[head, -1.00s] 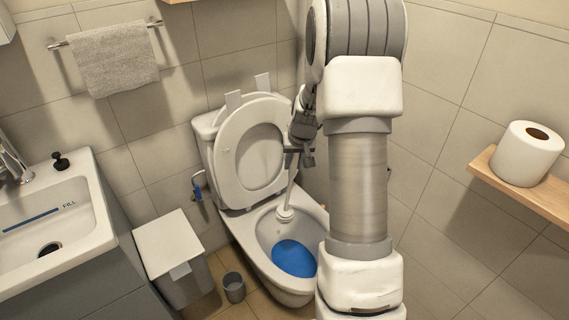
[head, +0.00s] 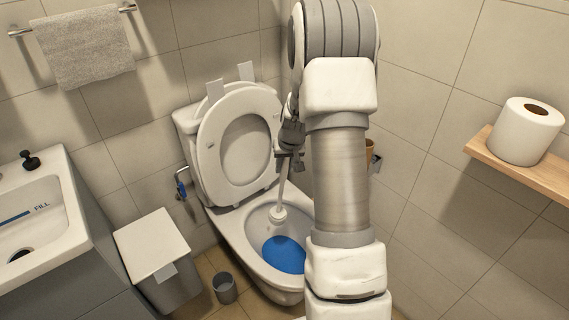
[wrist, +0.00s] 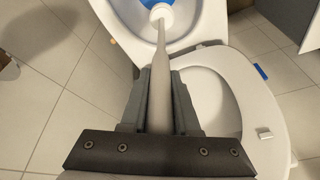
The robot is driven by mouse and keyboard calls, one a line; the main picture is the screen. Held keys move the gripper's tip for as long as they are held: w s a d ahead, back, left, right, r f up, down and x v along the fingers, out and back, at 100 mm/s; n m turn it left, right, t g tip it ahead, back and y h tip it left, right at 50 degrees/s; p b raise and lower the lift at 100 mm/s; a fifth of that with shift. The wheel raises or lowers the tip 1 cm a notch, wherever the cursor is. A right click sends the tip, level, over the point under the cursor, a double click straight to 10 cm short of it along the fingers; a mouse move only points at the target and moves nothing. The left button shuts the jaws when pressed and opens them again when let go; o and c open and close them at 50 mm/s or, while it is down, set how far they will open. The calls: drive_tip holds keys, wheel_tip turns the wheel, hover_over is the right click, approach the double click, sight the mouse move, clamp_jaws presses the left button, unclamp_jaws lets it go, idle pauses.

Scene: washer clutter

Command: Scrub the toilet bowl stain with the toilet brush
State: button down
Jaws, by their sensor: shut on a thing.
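My gripper (head: 290,158) is shut on the toilet brush's pale handle (wrist: 158,90), with a finger on each side of it in the wrist view. The handle slants down to the white brush head (head: 278,213), which is at the back part of the toilet bowl (head: 238,236), behind the blue water (head: 284,255). The brush head also shows in the wrist view (wrist: 161,12). I cannot tell whether it touches the bowl wall. The lid (head: 245,145) is raised. No stain shows clearly; my arm hides the bowl's right side.
The sink (head: 55,215) is at far left. A wooden shelf (head: 535,175) with a paper roll (head: 525,130) is at right. A brown object (head: 369,150) shows partly behind my arm.

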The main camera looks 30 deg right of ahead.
sight(280, 193)
drive_tip(key=b+x, duration=0.2)
drive_tip(key=x, duration=0.2)
drive_tip(key=s+b+x, duration=0.1)
drive_tip(key=b+x, duration=0.2)
drive_tip(key=x, duration=0.1)
drive_tip(key=s+a+b+x, duration=0.1)
drive_tip(key=b+x, duration=0.2)
drive_tip(key=x, duration=0.2)
drive_tip(key=shift+f, duration=0.5)
drive_tip(key=shift+x, duration=1.25)
drive_tip(key=shift+a, duration=0.15)
drive_tip(key=shift+w+a+f, duration=0.1)
drive_tip(key=shift+w+f, duration=0.6)
drive_tip(key=shift+w, duration=0.25)
